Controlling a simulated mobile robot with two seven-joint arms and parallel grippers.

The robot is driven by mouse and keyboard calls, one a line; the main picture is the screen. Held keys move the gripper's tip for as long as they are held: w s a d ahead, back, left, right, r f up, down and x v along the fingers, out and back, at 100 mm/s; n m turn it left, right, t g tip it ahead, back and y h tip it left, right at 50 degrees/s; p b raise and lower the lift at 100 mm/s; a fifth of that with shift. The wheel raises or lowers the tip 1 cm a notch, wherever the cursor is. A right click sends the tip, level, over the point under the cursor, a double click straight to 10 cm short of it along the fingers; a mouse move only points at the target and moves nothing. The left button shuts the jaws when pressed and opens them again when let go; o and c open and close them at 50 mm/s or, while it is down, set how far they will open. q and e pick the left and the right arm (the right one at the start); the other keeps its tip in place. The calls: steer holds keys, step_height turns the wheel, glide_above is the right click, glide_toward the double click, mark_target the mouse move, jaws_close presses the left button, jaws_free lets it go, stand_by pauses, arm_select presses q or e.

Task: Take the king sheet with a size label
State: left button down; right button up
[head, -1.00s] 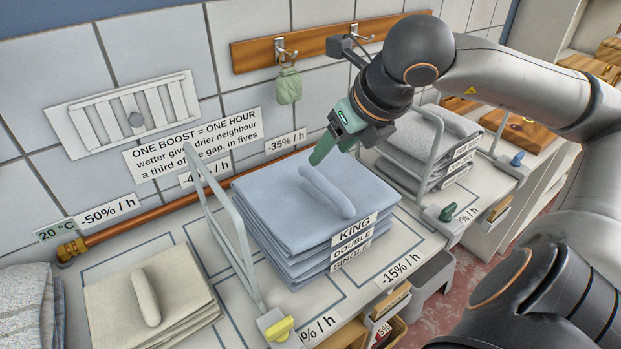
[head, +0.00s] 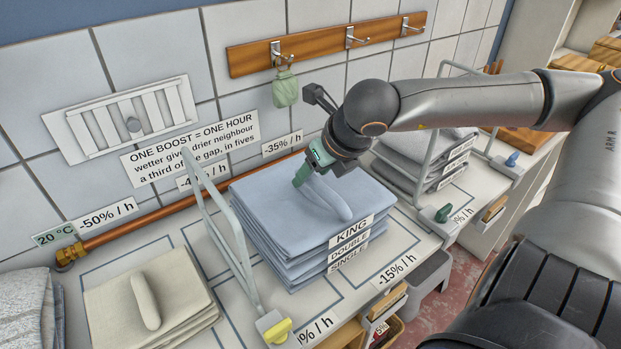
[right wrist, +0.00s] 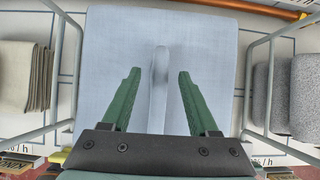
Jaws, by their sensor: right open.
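A stack of folded light-blue sheets (head: 285,205) lies in the middle of the counter. Its front edge carries labels reading KING (head: 351,229), DOUBLE and SINGLE from top to bottom. A rounded blue ridge (head: 328,197) stands up on the top sheet, the king one; the ridge also shows in the right wrist view (right wrist: 160,75). My right gripper (head: 308,177) is open, close above the far end of the ridge. In the right wrist view its two green fingers (right wrist: 157,95) are on either side of the ridge and apart from it. My left gripper is not in view.
Wire dividers stand left (head: 232,245) and right (head: 437,125) of the blue stack. A cream folded stack (head: 185,295) with a ridge lies to the left, and grey labelled stacks (head: 425,150) to the right. A copper pipe (head: 120,234) runs along the wall.

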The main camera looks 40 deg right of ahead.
steer(key=shift+w+f, duration=0.1)
steer(key=shift+f, duration=0.1)
jaws_close()
stand_by(0.5)
steer(key=shift+r, duration=0.1)
stand_by(0.8)
